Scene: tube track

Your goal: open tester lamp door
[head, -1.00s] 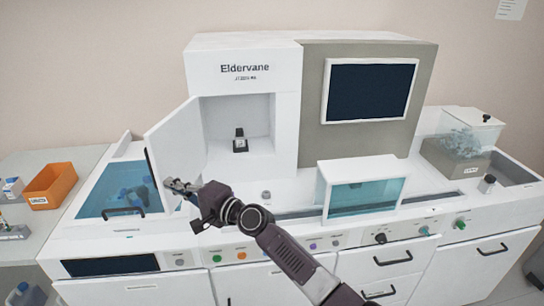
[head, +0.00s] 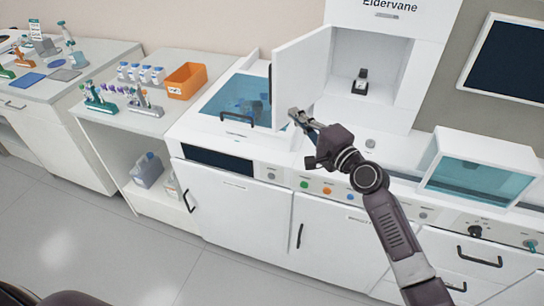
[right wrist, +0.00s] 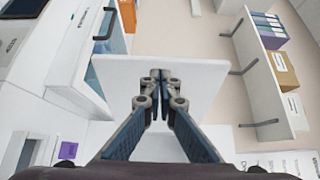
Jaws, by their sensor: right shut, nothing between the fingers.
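The lamp door (head: 301,75) is a white panel on the left side of the white Eldervane tester (head: 392,60). It stands swung open, and the lit chamber behind it shows a small dark holder (head: 361,82). My right gripper (head: 294,114) is at the door's lower edge in the head view. In the right wrist view its fingers (right wrist: 160,78) are shut with nothing between them, in front of the white door panel (right wrist: 190,75). I cannot tell whether they touch the panel. My left gripper is not in view.
A blue-windowed lid with a dark handle (head: 237,119) lies left of the door. An orange bin (head: 186,81) and tube racks (head: 101,101) stand on the side bench. A teal-windowed box (head: 470,172) stands right of my arm. Floor at the lower left is clear.

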